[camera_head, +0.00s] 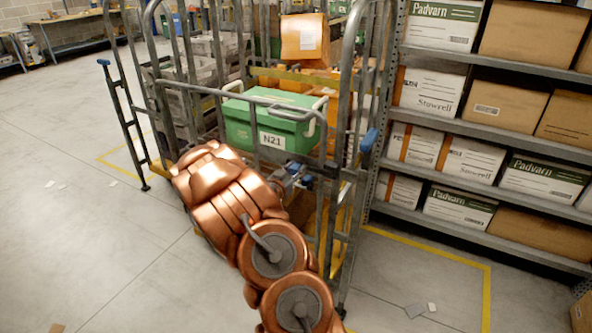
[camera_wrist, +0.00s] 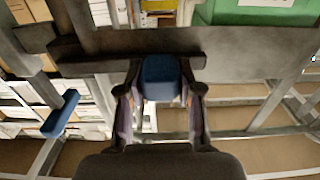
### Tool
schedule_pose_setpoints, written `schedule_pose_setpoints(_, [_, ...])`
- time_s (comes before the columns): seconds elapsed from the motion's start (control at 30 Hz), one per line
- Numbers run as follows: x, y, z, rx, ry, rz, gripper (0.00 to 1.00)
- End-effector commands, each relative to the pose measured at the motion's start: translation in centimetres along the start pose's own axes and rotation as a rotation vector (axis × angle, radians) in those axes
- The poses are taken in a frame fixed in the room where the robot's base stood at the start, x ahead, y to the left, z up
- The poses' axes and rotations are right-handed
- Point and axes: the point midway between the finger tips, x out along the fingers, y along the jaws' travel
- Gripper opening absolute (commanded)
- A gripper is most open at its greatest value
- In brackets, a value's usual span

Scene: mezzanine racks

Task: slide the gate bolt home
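The gate (camera_head: 262,100) is a grey tubular frame on the front of a roll cage. Its bolt has a blue knob (camera_wrist: 160,78) on a dark flat bar (camera_wrist: 110,62), seen up close in the wrist view. My gripper (camera_wrist: 161,85) has one finger on each side of this knob, and the knob fills the space between the fingertips. The fingers appear shut on it, though the contact is partly hidden. In the head view my copper arm hides most of the gripper; blue bolt parts (camera_head: 293,168) show just beyond it.
Another blue handle (camera_head: 368,140) is on the right post. Shelves of cartons (camera_head: 432,92) stand close at the right. The floor (camera_head: 75,235) at the left is mostly clear.

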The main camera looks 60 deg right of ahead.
Motion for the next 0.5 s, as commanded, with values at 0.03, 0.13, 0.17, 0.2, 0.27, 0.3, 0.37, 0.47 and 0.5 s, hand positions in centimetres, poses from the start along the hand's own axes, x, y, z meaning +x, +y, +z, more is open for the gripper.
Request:
schedule_pose_setpoints(0.03, [0.14, 0.62, 0.00, 0.002, -0.001, 0.014, 0.39])
schedule_pose_setpoints(0.13, [0.14, 0.58, 0.00, 0.002, -0.001, 0.014, 0.50])
schedule_pose_setpoints(0.17, [0.13, 0.56, 0.00, 0.002, -0.001, 0.013, 0.53])
schedule_pose_setpoints(0.2, [0.12, 0.52, 0.00, 0.002, -0.001, 0.012, 0.57])
schedule_pose_setpoints(0.27, [0.09, 0.44, 0.01, 0.002, -0.001, 0.011, 0.60])
schedule_pose_setpoints(0.3, [0.05, 0.37, 0.02, 0.002, -0.001, 0.009, 0.60])
schedule_pose_setpoints(0.37, [0.02, 0.31, 0.02, 0.002, -0.001, 0.008, 0.60])
schedule_pose_setpoints(0.47, [0.01, 0.26, 0.03, 0.001, -0.001, 0.007, 0.60])
schedule_pose_setpoints(0.5, [0.00, 0.25, 0.03, 0.001, -0.001, 0.007, 0.60])
